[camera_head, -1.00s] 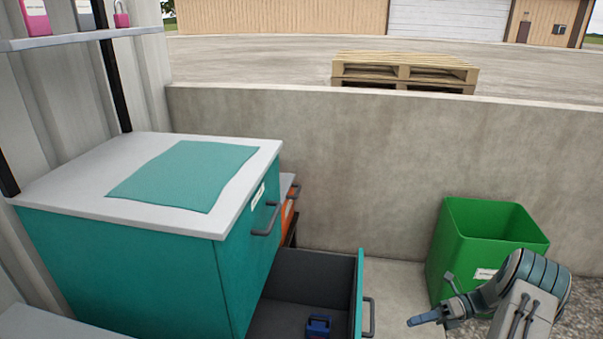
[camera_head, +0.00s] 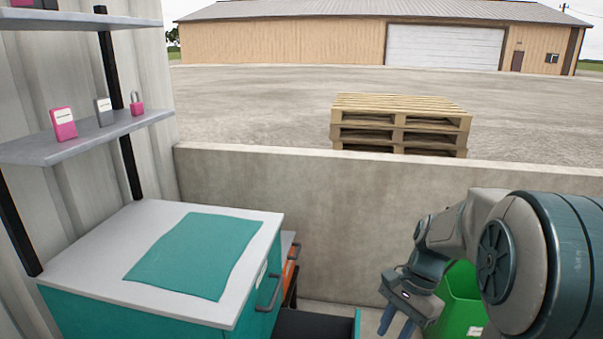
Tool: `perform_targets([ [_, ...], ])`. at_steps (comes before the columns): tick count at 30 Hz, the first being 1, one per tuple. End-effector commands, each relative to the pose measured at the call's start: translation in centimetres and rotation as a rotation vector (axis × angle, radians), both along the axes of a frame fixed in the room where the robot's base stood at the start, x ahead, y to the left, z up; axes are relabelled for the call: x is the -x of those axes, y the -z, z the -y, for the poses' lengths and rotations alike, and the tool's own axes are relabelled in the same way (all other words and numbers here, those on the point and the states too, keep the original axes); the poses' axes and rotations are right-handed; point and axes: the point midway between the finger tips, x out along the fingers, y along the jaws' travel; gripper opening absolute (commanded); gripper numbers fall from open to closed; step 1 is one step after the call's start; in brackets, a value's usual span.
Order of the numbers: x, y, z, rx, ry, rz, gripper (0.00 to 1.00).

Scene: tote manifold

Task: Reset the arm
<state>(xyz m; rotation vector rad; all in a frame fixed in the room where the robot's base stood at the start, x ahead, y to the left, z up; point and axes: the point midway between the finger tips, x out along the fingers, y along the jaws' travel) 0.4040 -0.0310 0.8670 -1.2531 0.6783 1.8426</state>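My arm reaches in from the right edge and is bent, with my gripper (camera_head: 396,325) hanging low and pointing down. Its two blue-grey fingers show a gap between them, and nothing is seen held. The gripper is in front of the concrete wall, right of the teal cabinet (camera_head: 62,312) and apart from it. The fingertips are near the bottom edge of the view.
A teal mat (camera_head: 195,255) lies on the cabinet's white top. An open drawer (camera_head: 312,325) juts out at the bottom. A green bin (camera_head: 462,305) is partly behind my arm. Shelves (camera_head: 85,140) hold small pink and grey items. Pallets (camera_head: 400,125) stand beyond the low wall (camera_head: 330,215).

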Motion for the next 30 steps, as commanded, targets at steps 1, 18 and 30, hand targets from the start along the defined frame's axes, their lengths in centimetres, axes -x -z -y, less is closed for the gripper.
perform_targets([
  [1, 1.0, -2.7, -0.6, 0.024, -0.070, 0.051, 0.30],
  [18, 10.0, -14.8, -3.1, 0.283, -0.849, 0.521, 0.30],
  [30, 10.9, -15.2, -3.1, 0.316, -0.946, 0.570, 0.30],
])
